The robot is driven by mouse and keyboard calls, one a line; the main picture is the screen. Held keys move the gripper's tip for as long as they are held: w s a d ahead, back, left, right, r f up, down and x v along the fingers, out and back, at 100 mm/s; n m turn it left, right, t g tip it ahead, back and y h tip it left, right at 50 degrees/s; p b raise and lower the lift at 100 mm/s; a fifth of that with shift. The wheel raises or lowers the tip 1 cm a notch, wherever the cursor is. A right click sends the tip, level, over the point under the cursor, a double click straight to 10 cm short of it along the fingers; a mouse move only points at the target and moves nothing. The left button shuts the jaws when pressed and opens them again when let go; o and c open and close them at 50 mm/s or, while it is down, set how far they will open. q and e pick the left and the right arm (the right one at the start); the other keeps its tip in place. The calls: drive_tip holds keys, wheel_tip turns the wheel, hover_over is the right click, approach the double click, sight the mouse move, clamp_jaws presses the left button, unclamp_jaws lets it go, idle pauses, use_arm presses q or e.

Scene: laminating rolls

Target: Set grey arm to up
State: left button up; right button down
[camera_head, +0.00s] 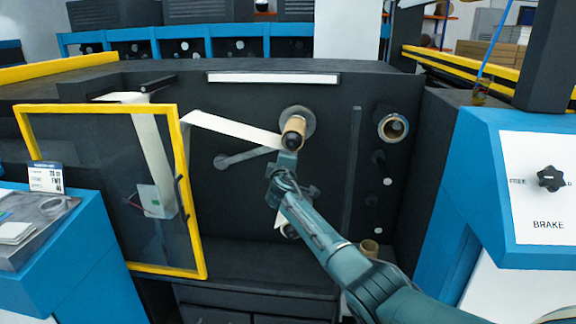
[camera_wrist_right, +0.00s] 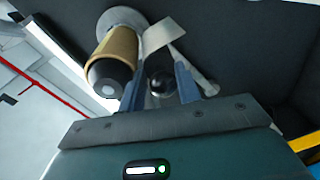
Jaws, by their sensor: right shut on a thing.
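The grey arm (camera_head: 240,157) is a slim lever on the dark machine face, running from its pivot at the left, slightly upward to the right, towards my right gripper. My right gripper (camera_head: 287,166) is just below a brown roll core (camera_head: 294,131), and its hand hides the lever's end. In the right wrist view, the right gripper's blue fingers (camera_wrist_right: 160,88) stand either side of a black round knob (camera_wrist_right: 161,82), shut on it. Part of the grey arm (camera_wrist_right: 207,82) shows beside the right-hand finger. The brown core (camera_wrist_right: 115,52) is close at the left. My left gripper is out of view.
A white web (camera_head: 235,130) runs from the left to the brown core. A yellow-framed clear door (camera_head: 190,190) stands at the left. Another spindle with a core (camera_head: 393,127) is at the right. A blue BRAKE console (camera_head: 520,150) stands further right.

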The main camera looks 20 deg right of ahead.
drive_tip(key=shift+a+f, duration=0.15)
drive_tip(key=shift+a, duration=0.15)
drive_tip(key=c, duration=1.2)
unclamp_jaws()
drive_tip(key=shift+o, duration=0.2)
drive_tip(key=shift+w, duration=0.1)
drive_tip(key=shift+d+r, duration=0.1)
drive_tip(key=shift+r, duration=0.1)
